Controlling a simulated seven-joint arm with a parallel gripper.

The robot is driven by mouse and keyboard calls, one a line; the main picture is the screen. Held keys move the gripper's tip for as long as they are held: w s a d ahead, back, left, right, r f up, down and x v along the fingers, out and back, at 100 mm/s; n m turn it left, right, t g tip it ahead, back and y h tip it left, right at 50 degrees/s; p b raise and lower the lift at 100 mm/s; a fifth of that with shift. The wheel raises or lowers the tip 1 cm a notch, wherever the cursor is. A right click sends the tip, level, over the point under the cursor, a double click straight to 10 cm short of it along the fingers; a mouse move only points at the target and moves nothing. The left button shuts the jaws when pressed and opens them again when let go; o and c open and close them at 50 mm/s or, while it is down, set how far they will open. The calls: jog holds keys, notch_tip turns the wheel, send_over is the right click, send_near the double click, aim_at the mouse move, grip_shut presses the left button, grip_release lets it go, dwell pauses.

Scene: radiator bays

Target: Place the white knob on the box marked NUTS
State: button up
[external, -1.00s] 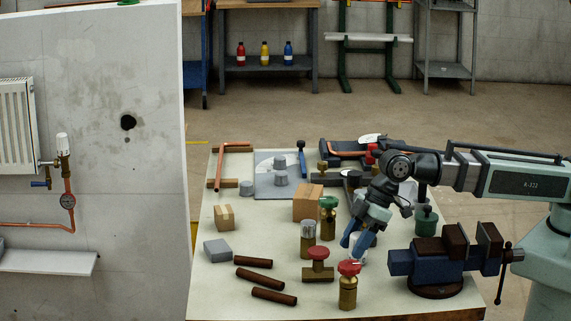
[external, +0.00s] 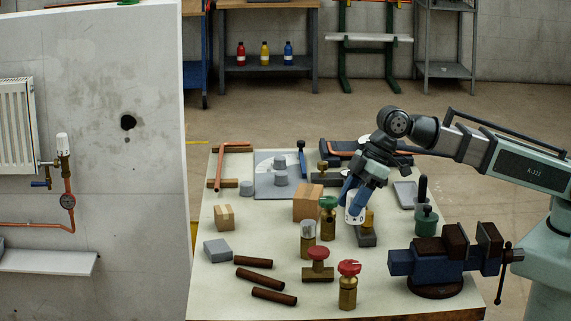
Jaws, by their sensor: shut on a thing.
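My gripper (external: 355,196) has blue fingers and is shut on the white knob (external: 355,213). The knob is over the right-middle part of the bench, beside a brass piece on a dark grey block. The fingers hide part of the knob. No NUTS marking is readable. The boxes in view are a larger cardboard box (external: 307,204), left of my gripper, a small taped cardboard box (external: 224,217) further left, and a grey box (external: 217,250) at the left edge.
A green-topped valve (external: 328,217) stands between the larger cardboard box and my gripper. Red-topped valves (external: 348,285) and brown rods (external: 254,261) lie nearer the front. A blue vise (external: 430,262) is at the right.

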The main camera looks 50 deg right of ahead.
jog(key=w+d+r+m, duration=0.1)
jog(key=w, duration=0.3)
jog(key=w+d+r+m, duration=0.1)
jog(key=w, duration=0.3)
jog(key=w+d+r+m+t, duration=0.1)
jog(key=w, duration=0.3)
jog(key=shift+d+r+h, duration=0.15)
jog(key=shift+d+h, duration=0.2)
jog(key=shift+h, duration=0.05)
jog(key=w+d+r+m+t+h, duration=0.1)
jog(key=w+d+r+m, duration=0.1)
jog(key=w+d, duration=0.3)
jog(key=w+d+r+m, duration=0.2)
jog(key=w+d, duration=0.1)
jog(key=w, duration=0.4)
send_over(305, 191)
jog(key=shift+f, duration=5.2)
jog(key=o, duration=1.1)
jog(key=shift+f, duration=0.1)
jog(key=v, duration=1.2)
jog(key=shift+s+a, duration=0.25)
jog(key=shift+s, duration=0.05)
jog(key=shift+w, duration=0.1)
